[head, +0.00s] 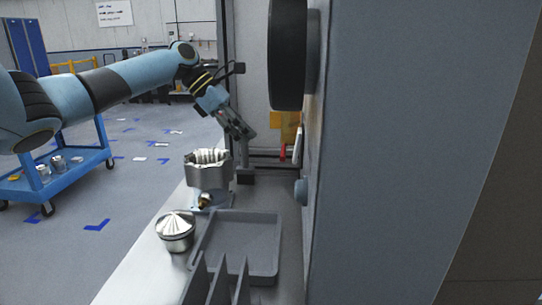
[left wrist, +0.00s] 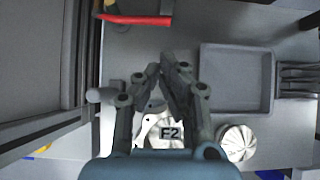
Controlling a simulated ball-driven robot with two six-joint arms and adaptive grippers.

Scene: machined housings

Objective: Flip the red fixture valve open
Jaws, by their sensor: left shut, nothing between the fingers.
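The red valve handle (head: 282,151) shows as a small red piece low beside a yellow part, past my left gripper. In the left wrist view the red handle (left wrist: 138,18) is a bar running across near the top edge, with a dark part at its left end. My left gripper (head: 246,134) is over the bench behind the silver housing. Its fingertips (left wrist: 171,60) are together and empty, apart from the red handle. My right gripper is out of view.
A silver housing (head: 208,172), a domed metal part (head: 175,232) and a grey tray (head: 262,272) with upright dividers stand on the bench. A large grey-blue panel (head: 400,150) fills the right side. A blue cart (head: 75,172) stands on the floor at left.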

